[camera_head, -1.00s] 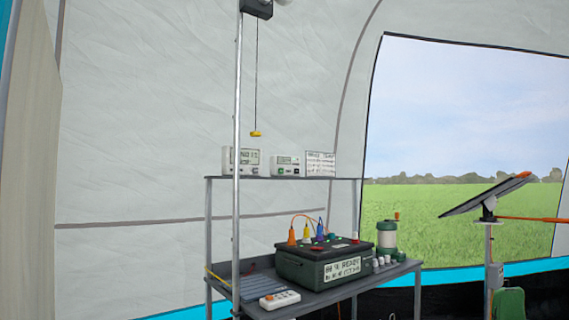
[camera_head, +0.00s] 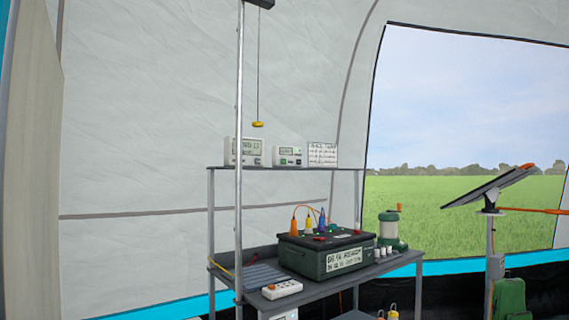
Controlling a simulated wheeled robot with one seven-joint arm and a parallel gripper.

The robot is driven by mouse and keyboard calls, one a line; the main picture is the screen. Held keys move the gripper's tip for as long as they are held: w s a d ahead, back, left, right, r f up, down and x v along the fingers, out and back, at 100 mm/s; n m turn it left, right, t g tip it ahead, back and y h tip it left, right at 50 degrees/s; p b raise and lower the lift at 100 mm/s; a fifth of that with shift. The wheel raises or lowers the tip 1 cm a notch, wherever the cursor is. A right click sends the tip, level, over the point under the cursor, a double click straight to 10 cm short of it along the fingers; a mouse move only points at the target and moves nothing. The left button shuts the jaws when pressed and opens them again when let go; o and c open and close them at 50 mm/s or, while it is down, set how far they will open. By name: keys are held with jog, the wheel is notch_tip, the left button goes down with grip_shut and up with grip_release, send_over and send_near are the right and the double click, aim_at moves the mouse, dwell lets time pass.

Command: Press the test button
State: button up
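No button with a readable "test" label shows. Two white devices with grey displays stand on the upper shelf: a larger one (camera_head: 244,151) on the left and a smaller one (camera_head: 287,156) with a small green spot on its front. A white block with an orange-red spot (camera_head: 282,289) lies at the front left of the lower shelf. A dark green box (camera_head: 325,256) with a label and coloured plugs on top stands behind it. My gripper is not in view.
A grey pole (camera_head: 239,200) stands before the rack's left side. A yellow pull (camera_head: 257,125) hangs on a cord above the upper shelf (camera_head: 345,168). A green lantern (camera_head: 391,228) stands at right. A tilted panel (camera_head: 490,189) on a post stands farther right.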

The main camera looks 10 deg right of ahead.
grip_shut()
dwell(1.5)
